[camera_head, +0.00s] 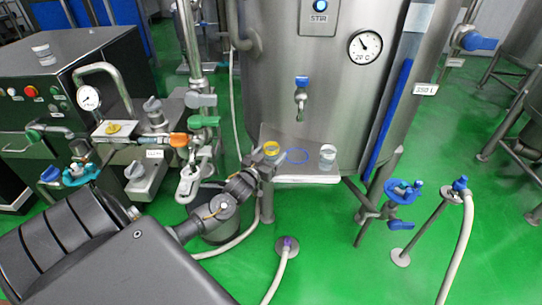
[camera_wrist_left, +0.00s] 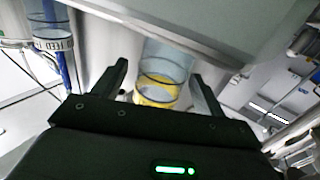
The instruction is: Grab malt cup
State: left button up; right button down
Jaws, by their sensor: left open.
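A small clear cup with yellow in it (camera_head: 271,147), which I take to be the malt cup, stands at the left end of the steel shelf (camera_head: 305,179) in front of the tank. In the left wrist view the cup (camera_wrist_left: 158,82) shows between the fingers, with a yellow band at its lower end. My left gripper (camera_head: 262,158) is at the cup, its fingers open on either side. A gap shows between the cup and each finger in the wrist view. The gripper partly covers the cup in the head view. My right gripper is not in view.
A second clear cup (camera_head: 328,153) with pale contents stands at the right of the shelf. A blue outline (camera_head: 297,156) marks bare shelf between the cups. A blue-handled tap (camera_head: 301,92) hangs above it on the tank. Pipes and valves (camera_head: 203,122) crowd the left.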

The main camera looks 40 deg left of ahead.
pick_arm(q)
jog(key=w, duration=0.2)
jog(key=shift+w+a, duration=0.25)
jog(key=shift+w, duration=0.1)
jog(key=c, duration=1.1)
jog(key=shift+r, duration=0.15)
jog(key=shift+r, duration=0.35)
notch_tip(320, 180, up, 2)
jog(key=shift+r, duration=0.25)
jog(key=s+d+r, duration=0.1)
jog(key=s+r, duration=0.2)
jog(key=s, duration=0.1)
jog(key=s+d+r, duration=0.1)
jog(key=s+r, duration=0.2)
jog(key=s, duration=0.2)
jog(key=s+r, duration=0.3)
jog(key=s, duration=0.1)
jog(key=shift+s+d+r, duration=0.3)
jog(key=shift+s+d, duration=0.1)
